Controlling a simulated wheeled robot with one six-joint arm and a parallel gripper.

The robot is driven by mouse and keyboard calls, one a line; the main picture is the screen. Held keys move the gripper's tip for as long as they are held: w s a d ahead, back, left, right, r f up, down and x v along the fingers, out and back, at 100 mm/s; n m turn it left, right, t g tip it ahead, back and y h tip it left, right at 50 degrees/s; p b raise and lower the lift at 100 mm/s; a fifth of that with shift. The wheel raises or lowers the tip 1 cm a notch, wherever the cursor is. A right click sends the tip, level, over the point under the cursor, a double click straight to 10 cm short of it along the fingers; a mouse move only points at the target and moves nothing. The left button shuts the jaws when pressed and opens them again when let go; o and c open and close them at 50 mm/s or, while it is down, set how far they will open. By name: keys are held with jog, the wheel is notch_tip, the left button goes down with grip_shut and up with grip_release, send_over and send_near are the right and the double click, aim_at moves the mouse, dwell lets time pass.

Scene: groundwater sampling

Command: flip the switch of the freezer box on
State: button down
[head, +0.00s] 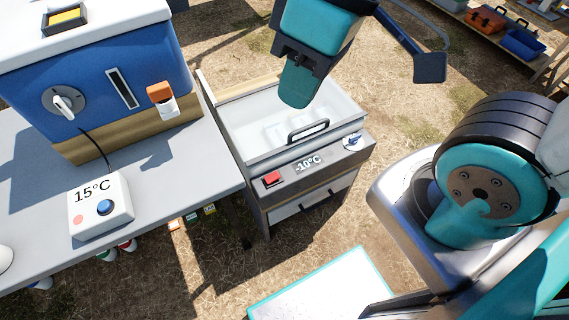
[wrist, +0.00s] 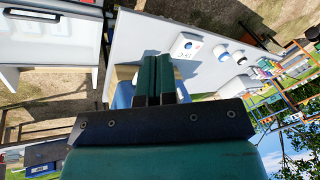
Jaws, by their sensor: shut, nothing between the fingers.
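The freezer box (head: 262,196) is a light grey chest with a pale lid and a black lid handle (head: 307,131). Its front panel carries a red switch (head: 272,179) at the left, a "-10°C" display (head: 308,163) in the middle and a blue-and-white knob (head: 353,142) at the right. I cannot tell the switch's position. My gripper (head: 297,100) is shut and empty, above the freezer lid and apart from the switch. In the wrist view the closed teal fingers (wrist: 157,62) point toward the grey table; the switch does not show there.
The grey table (head: 165,205) stands left of the freezer, with a blue cooler (head: 100,95) and a white "15°C" box (head: 100,205) on it. A teal-edged white surface (head: 325,290) lies in front. A bench with crates (head: 521,44) is at the back right.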

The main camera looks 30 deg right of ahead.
jog(key=n+h+b, duration=0.2)
jog(key=n+b, duration=0.9)
jog(key=b, duration=1.1)
send_over(274, 175)
jog(key=d, duration=0.2)
notch_tip(274, 175, down, 35)
jog(key=shift+r, duration=0.1)
jog(key=f+b, duration=0.1)
jog(key=f, duration=0.3)
jog(key=a+f+b, duration=0.1)
jog(key=f, duration=0.3)
jog(key=f+b, duration=0.1)
jog(key=f, duration=0.3)
jog(key=shift+a+f+b, duration=0.3)
jog(key=shift+b, duration=0.05)
jog(key=shift+d+f, duration=0.1)
jog(key=shift+f, duration=0.5)
